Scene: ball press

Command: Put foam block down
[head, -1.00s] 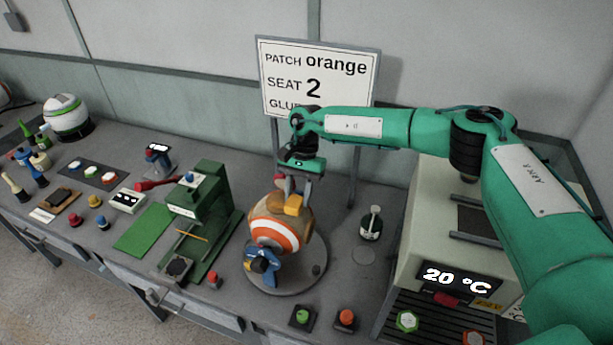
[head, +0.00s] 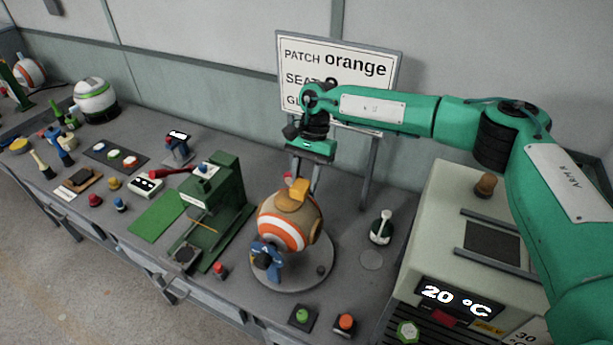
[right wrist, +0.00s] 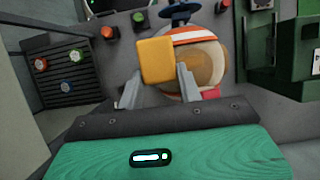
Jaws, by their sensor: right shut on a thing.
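The foam block is a yellow-orange block (head: 299,187). My right gripper (head: 303,177) is shut on it and points down from above. In the right wrist view the block (right wrist: 157,60) sits between the two grey fingers and covers part of the ball. The ball (head: 283,231), tan with orange and white bands, sits on a round grey stand (head: 308,276). The block is at the ball's top in the head view; I cannot tell whether they touch. A tan-orange patch (head: 289,202) shows on the ball just below it. My left gripper is not in view.
A blue clamp (head: 266,256) stands at the ball's front. A green press (head: 215,205) is to the left, a white heater box (head: 435,245) to the right. The sign (head: 340,65) stands behind.

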